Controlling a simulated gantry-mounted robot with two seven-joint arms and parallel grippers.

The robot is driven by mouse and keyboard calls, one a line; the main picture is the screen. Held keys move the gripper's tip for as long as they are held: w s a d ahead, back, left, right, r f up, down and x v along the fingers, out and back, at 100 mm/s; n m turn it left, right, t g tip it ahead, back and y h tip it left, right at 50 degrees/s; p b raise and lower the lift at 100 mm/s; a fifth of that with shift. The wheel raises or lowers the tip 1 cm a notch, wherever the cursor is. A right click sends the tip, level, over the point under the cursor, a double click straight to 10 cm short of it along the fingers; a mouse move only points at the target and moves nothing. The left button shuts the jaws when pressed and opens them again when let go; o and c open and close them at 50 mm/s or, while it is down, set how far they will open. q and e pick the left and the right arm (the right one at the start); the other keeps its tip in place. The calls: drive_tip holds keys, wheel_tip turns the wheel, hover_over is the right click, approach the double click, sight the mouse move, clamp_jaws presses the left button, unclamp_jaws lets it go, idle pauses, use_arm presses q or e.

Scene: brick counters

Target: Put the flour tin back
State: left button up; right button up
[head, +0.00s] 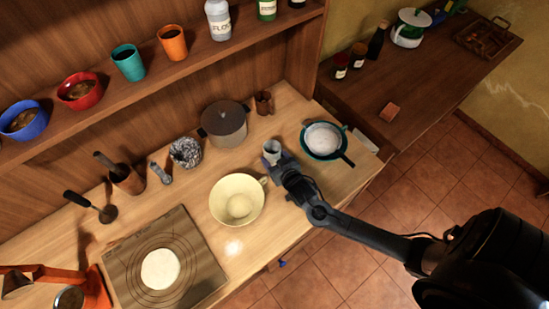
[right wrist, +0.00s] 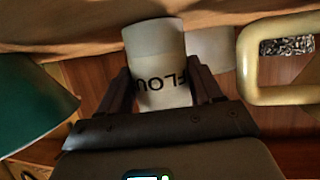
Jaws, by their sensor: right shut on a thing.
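The flour tin (right wrist: 160,75) is a pale cylinder with a dark band of letters, partly readable as "FLOU". My right gripper (right wrist: 158,92) is shut on it, one finger on each side. In the head view the tin (head: 271,147) shows small at the tip of my right gripper (head: 272,158), over the right part of the counter. It lies between the yellow bowl and the teal-rimmed dish; I cannot tell whether it touches the counter. A pale labelled container (head: 218,20) stands on the wall shelf. My left gripper is not in view.
The yellow handled bowl (head: 225,212) is left of my gripper, the teal-rimmed dish (head: 307,148) right. The shelf (head: 100,117) holds several bowls and cups. A board with dough (head: 160,269) lies front left.

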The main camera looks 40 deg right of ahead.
drive_tip(key=o, duration=1)
drive_tip(key=shift+f, duration=0.1)
drive_tip(key=shift+r, duration=0.2)
drive_tip(key=s+a+r+n+g+y, duration=0.1)
drive_tip(key=s+a+r+g, duration=0.1)
drive_tip(key=s, duration=0.5)
drive_tip(key=s+a+r+n+g+y, duration=0.1)
drive_tip(key=s+a+r+n+g, duration=0.1)
drive_tip(key=s, duration=0.5)
drive_tip(key=s+a+r+n+g+y, duration=0.1)
drive_tip(key=s+a+r+g, duration=0.2)
drive_tip(key=s+a+g, duration=0.2)
drive_tip(key=shift+s+a+r+n+g, duration=0.2)
drive_tip(key=shift+s+a, duration=0.1)
drive_tip(key=shift+s, duration=0.45)
drive_tip(key=shift+s+a+r+n+g, duration=0.15)
drive_tip(key=shift+s+a+n, duration=0.1)
drive_tip(key=shift+s, duration=0.5)
drive_tip(key=shift+r+p, duration=0.1)
drive_tip(key=shift+p, duration=0.25)
